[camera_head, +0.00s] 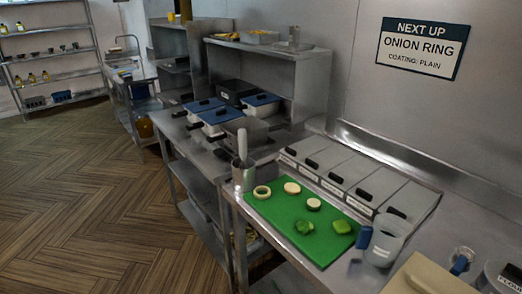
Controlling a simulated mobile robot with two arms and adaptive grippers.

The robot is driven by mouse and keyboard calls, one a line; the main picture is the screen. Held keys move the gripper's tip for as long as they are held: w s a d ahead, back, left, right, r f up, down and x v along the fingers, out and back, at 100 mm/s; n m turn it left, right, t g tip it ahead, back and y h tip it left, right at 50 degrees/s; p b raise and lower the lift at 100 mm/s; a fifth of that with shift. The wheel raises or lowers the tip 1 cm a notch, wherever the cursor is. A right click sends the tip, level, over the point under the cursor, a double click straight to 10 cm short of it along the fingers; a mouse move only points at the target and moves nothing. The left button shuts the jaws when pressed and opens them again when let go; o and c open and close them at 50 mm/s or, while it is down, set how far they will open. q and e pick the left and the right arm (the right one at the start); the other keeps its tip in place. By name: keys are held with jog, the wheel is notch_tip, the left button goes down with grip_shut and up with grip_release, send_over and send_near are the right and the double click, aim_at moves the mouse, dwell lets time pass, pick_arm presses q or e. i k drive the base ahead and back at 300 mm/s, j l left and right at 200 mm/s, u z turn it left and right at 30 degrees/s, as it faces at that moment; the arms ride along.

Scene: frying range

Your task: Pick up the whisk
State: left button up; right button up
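No whisk shows clearly. A pale upright utensil (242,144) stands in a metal cup (243,178) at the near left corner of the steel counter. Its lower end is hidden in the cup, so I cannot tell whether it is the whisk. Neither of my grippers is in view.
A green board (283,220) holds several onion and green vegetable pieces. Right of it stand a clear jug (388,240) with a blue handle and a beige board (428,276). Lidded bins (352,170) line the back. Blue-lidded fryers (215,117) stand left. The wood-patterned floor (85,185) is clear.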

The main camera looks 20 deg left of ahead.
aim_at(243, 133)
jog(key=z, duration=1.6)
jog(key=u, duration=2.3)
jog(key=i+j+z, duration=0.3)
jog(key=i+j, duration=0.25)
jog(key=i+j+z, duration=0.25)
jog(key=i+j, duration=0.45)
